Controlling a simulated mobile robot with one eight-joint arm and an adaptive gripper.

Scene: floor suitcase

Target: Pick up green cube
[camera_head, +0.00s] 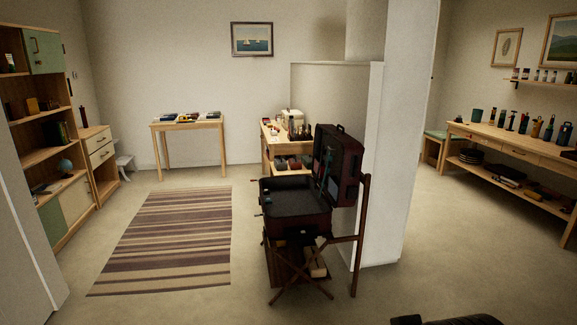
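I cannot make out a green cube for certain in the head view. Several small dark green items (478,115) stand on the long wooden table at the right, but they are too small to tell their shapes. An open dark suitcase (292,222) rests on a folding wooden stand in the middle, its lid (338,165) raised at the right. The inside of its tray looks dark, and I cannot tell what lies in it. My gripper's fingers are not visible; only a dark rounded part, likely of my arm, shows at the bottom right edge.
A striped rug (168,240) lies on open floor at the left. A shelf unit (42,150) and a small cabinet (99,160) line the left wall. A small table (188,124) stands at the back. A white partition (400,150) rises behind the suitcase. The right floor is clear.

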